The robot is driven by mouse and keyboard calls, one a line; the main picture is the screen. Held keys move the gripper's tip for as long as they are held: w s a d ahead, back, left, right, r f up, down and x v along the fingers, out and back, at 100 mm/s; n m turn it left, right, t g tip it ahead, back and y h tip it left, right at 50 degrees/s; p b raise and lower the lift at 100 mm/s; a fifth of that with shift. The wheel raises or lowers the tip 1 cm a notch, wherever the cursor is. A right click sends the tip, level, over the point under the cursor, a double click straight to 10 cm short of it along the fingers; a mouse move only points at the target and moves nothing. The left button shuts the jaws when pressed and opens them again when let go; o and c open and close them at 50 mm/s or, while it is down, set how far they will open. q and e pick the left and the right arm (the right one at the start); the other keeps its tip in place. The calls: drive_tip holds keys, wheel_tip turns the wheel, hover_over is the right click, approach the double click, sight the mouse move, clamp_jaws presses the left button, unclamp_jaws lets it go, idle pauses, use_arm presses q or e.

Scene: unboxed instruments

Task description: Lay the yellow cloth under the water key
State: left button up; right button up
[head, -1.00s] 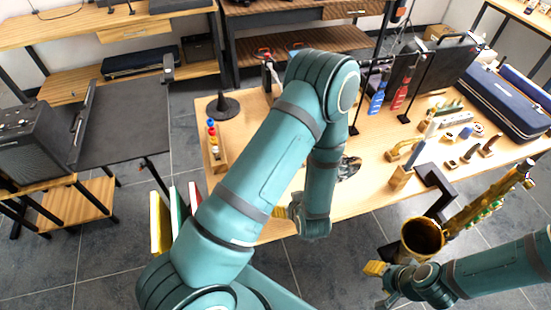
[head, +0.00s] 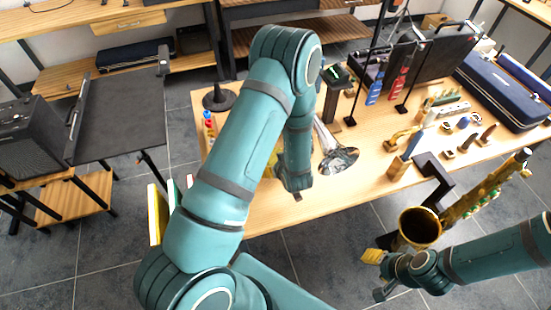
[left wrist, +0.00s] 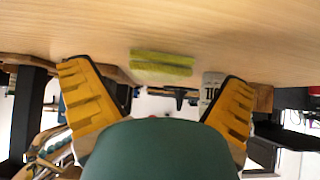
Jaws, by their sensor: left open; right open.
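A small folded yellow-green cloth (left wrist: 161,64) lies on the wooden table in the left wrist view, ahead of and between my left fingers. My left gripper (left wrist: 158,102) is open and empty, with its yellow fingers wide apart. In the head view my left arm hides most of that gripper. A silver brass instrument with a flared bell (head: 340,158) lies on the table just right of my left forearm; its rear part is hidden and I cannot make out the water key. My right gripper (head: 374,273) is open and empty, off the table's front edge, by the saxophone.
A gold saxophone (head: 420,228) stands on a black stand at the table's front right. Wooden blocks, small parts and a blue case (head: 505,92) fill the table's right side. Black uprights hold blue and red tools (head: 402,76). The front middle of the table (head: 320,207) is clear.

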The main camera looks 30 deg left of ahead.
sight(276, 159)
use_arm(q)
drive_tip(key=shift+w+a+f, duration=0.2)
drive_tip(key=shift+w+a, duration=0.5)
drive_tip(key=shift+a, duration=0.2)
drive_tip(key=shift+w+a+f, duration=0.15)
drive_tip(key=shift+w+f, duration=0.05)
drive_tip(key=shift+f, duration=0.05)
drive_tip(key=shift+c, duration=0.3)
drive_tip(key=c, duration=0.9)
drive_tip(key=shift+r, duration=0.1)
drive_tip(key=shift+c, duration=0.6)
